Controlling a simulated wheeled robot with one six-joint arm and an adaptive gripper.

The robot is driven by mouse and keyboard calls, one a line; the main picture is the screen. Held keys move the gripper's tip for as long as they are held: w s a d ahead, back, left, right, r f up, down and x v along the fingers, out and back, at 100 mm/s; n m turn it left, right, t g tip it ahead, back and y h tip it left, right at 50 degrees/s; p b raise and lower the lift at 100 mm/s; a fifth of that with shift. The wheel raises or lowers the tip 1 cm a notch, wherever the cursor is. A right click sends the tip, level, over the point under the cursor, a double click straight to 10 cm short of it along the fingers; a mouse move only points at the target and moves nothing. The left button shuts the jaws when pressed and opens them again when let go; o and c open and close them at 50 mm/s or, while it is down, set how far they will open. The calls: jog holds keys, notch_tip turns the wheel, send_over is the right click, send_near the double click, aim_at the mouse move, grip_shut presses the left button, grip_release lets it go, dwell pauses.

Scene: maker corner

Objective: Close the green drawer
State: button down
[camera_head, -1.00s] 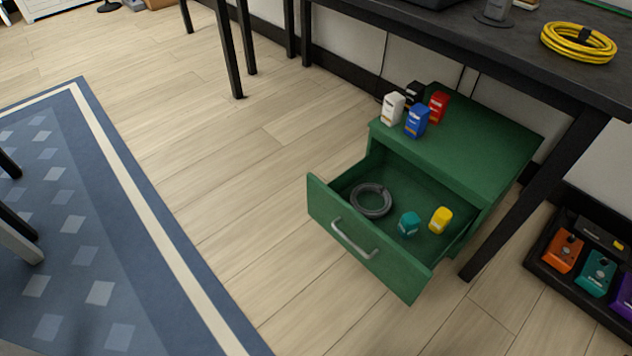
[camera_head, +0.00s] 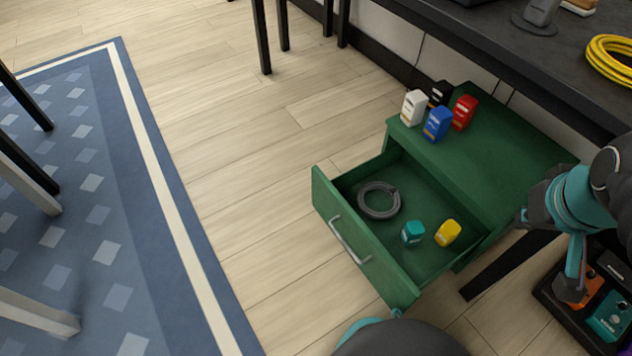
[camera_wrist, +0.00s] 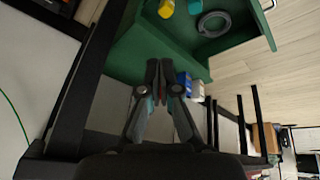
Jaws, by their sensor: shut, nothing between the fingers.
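The green drawer (camera_head: 357,252) stands pulled out of the low green cabinet (camera_head: 492,150), its silver handle (camera_head: 349,241) facing the lower left. Inside lie a grey cable coil (camera_head: 379,200), a teal item (camera_head: 413,233) and a yellow item (camera_head: 448,233). In the wrist view the open drawer (camera_wrist: 240,40) is at the top right. My gripper (camera_wrist: 160,64) is shut and empty there, its fingertips pointing toward the cabinet, with the blue bottle just beside them. In the head view my arm comes in at the right; the fingertips are not clearly visible.
White (camera_head: 413,107), black (camera_head: 440,94), blue (camera_head: 437,124) and red (camera_head: 464,112) bottles stand on the cabinet top. A dark table (camera_head: 480,45) with a yellow cable (camera_head: 612,60) overhangs it. Pedals (camera_head: 606,315) lie at lower right. Floor before the drawer is clear.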

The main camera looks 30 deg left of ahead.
jog(key=w+a+f+n+g+p, duration=0.1)
jog(key=w+a+f+n, duration=0.15)
jog(key=a+n, duration=0.35)
jog(key=w+a+f+n+h+p, duration=0.1)
jog(key=w+a+n, duration=0.3)
jog(key=a, duration=0.4)
jog(key=w+a+f+n+g+p, duration=0.1)
jog(key=w+a+f+n+p, duration=0.2)
jog(key=a, duration=0.5)
jog(key=s+a+f+n+t+h+p, duration=0.1)
jog(key=s+a+f+n, duration=0.3)
jog(key=a+f+n, duration=0.45)
jog(key=s+a+f+n+p, duration=0.1)
jog(key=s+a+f+n, duration=0.35)
jog(key=a, duration=0.75)
jog(key=w+d+f, duration=0.3)
jog(key=w+f, duration=0.4)
jog(key=f, duration=0.2)
jog(key=shift+d+f+n+b, duration=0.2)
jog(key=shift+f+n+b, duration=0.15)
jog(key=shift+n+b, duration=0.1)
